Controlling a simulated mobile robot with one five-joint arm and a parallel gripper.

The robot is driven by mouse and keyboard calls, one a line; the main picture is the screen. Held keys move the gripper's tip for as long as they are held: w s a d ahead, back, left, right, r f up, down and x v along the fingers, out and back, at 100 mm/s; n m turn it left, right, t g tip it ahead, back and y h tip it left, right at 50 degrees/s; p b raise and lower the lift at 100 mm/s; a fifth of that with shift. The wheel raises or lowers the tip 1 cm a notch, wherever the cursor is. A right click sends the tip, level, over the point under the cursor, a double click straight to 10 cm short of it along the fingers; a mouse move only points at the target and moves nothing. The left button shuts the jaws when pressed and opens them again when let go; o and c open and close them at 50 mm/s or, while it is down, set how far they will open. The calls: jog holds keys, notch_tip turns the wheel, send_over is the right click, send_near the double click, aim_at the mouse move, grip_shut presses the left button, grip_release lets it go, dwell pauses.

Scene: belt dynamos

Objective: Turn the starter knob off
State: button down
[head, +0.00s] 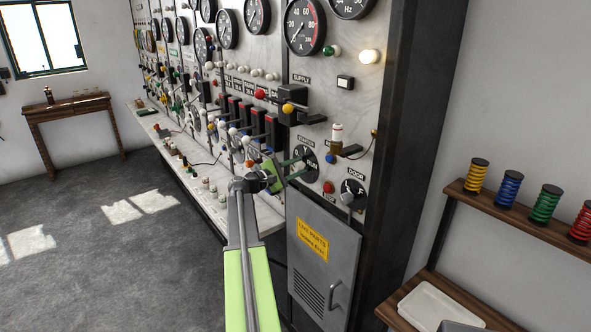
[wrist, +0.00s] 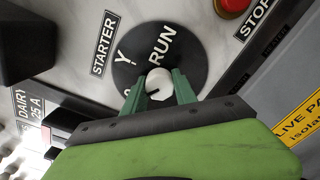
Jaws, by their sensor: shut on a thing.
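The starter dial is a round black plate (wrist: 138,60) under a STARTER label (wrist: 104,45), with "Y" and "RUN" in white. A third mark at its lower left is partly hidden by a finger. The pale starter knob (wrist: 158,84) stands at its middle, with a dark line on its face toward the lower left. My gripper (wrist: 160,88) is shut on the knob, one green finger on each side. In the head view the dial (head: 311,163) is on the panel's right section, and my gripper (head: 297,168) reaches it from the left, hiding the knob.
A red stop button (head: 328,187) and a door knob (head: 352,190) sit close to the right. A row of levers and switches (head: 250,118) lines the panel to the left. A grey cabinet door (head: 322,262) is below. Open floor (head: 100,240) lies left.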

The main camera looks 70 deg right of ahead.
jog(key=shift+d+r+n, duration=0.1)
jog(key=shift+r+n, duration=0.05)
jog(key=shift+n, duration=0.55)
jog(key=c, duration=1)
grip_release()
jog(key=shift+w+a, duration=0.15)
jog(key=shift+a, duration=0.15)
jog(key=v, duration=1.6)
jog(key=shift+a, duration=0.35)
jog(key=shift+w, duration=0.2)
